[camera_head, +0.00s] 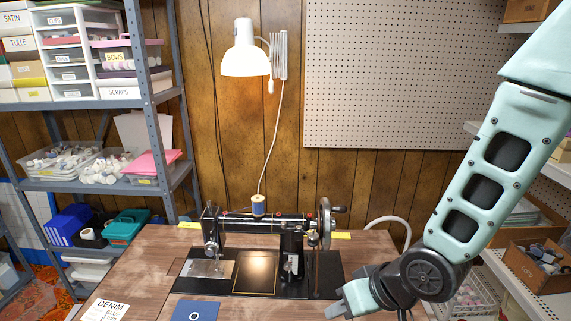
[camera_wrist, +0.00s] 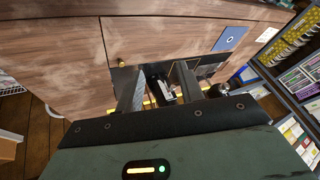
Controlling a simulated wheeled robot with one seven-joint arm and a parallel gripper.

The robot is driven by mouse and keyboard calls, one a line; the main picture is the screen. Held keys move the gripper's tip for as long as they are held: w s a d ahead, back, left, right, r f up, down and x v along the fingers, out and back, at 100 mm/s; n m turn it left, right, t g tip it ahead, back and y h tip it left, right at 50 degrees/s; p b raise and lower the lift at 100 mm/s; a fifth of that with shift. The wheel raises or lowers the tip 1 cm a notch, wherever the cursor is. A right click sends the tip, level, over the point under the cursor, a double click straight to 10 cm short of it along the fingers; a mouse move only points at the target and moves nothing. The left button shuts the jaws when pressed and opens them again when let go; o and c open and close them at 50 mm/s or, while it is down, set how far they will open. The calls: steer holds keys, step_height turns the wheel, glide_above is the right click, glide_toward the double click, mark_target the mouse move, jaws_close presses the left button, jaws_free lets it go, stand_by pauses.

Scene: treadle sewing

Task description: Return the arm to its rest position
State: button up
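My arm (camera_head: 490,180) reaches down from the upper right in the head view.
A white lamp (camera_head: 245,52) hangs on the wall. Metal shelves (camera_head: 105,105) stand left. At right, near my arm, are a cardboard box (camera_head: 540,265) and a white basket (camera_head: 475,300).

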steer(key=s+d+r+n+g+h, duration=0.3)
steer(key=s+r+g+h, duration=0.1)
steer(key=s+r, duration=0.8)
steer(key=s, duration=0.3)
steer(key=shift+r+n+p, duration=0.35)
steer(key=shift+n+p, duration=0.05)
steer(key=shift+w, duration=0.1)
stand_by(2.8)
